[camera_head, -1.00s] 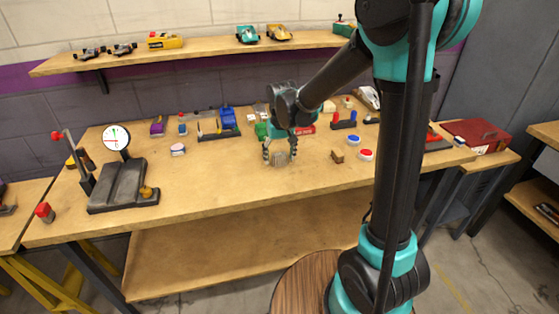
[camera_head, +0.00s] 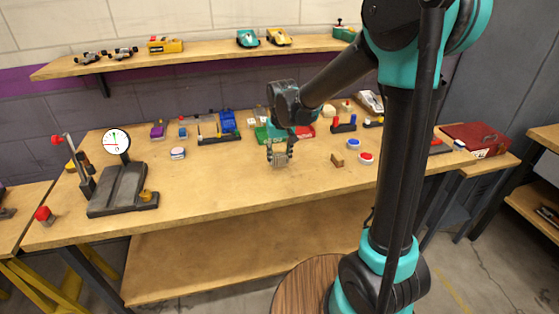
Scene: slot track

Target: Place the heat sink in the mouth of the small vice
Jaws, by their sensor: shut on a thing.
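The heat sink (camera_head: 279,160) is a small pale, finned block near the middle of the bench. My gripper (camera_head: 279,156) points down and is shut on it, with a finger on each side. I cannot tell whether the heat sink touches the bench top. A blue piece on a dark base (camera_head: 220,136), behind and left of my gripper, looks like the small vice, but it is too small to be sure. Its mouth is not clear from here.
The wooden bench (camera_head: 230,185) is clear in front of my gripper. A green thing (camera_head: 262,135) stands close behind my gripper. A dial gauge stand (camera_head: 120,190) is at left.

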